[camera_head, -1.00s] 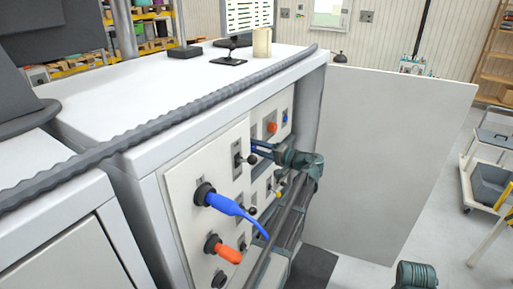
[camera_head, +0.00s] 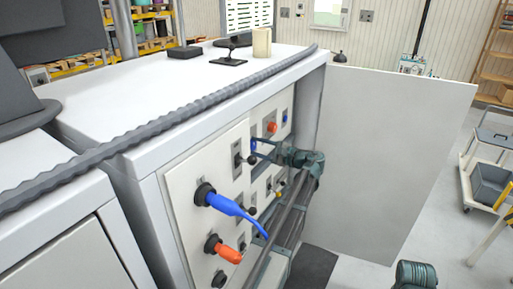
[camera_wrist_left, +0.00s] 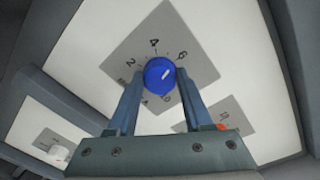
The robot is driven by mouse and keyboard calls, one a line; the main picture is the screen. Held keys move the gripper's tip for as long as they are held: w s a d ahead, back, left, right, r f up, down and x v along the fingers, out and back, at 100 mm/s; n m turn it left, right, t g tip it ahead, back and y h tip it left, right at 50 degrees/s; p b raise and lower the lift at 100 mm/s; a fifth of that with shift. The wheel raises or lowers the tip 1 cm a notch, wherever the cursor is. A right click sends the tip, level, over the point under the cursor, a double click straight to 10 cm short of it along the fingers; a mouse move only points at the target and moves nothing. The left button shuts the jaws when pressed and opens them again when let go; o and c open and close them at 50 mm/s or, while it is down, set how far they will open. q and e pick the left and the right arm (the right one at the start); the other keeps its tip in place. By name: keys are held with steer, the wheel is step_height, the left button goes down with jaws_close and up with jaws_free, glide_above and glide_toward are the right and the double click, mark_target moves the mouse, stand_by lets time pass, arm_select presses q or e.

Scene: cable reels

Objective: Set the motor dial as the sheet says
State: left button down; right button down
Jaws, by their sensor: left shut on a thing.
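A blue dial (camera_wrist_left: 159,74) sits on a grey plate (camera_wrist_left: 190,52) marked 2, 4, 6 and further numbers, partly covered by my fingers. Its white pointer mark slants; the exact setting is hard to read. My left gripper (camera_wrist_left: 158,84) is shut on the dial, one finger on each side. In the head view, my left gripper (camera_head: 262,150) reaches the cabinet's front panel (camera_head: 180,186) from the right, and the dial is mostly hidden by it. My right gripper is not in view.
A blue plug (camera_head: 222,203) and an orange plug (camera_head: 229,253) stick out of the panel near my left arm. Black-knobbed levers are close by. An open cabinet door (camera_head: 390,150) stands to the right. A corrugated grey hose (camera_head: 170,118) lies over the cabinet top.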

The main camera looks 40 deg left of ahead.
arm_select(q)
steer(key=shift+m, duration=1.5)
steer(key=shift+c, duration=1.6)
jaws_free()
steer(key=shift+w+d, duration=0.1)
steer(key=shift+d, duration=0.05)
steer(key=w+d, duration=0.1)
steer(key=d, duration=1.2)
steer(key=shift+w+d+r, duration=0.2)
steer(key=shift+w+d, duration=0.05)
steer(key=shift+w, duration=0.1)
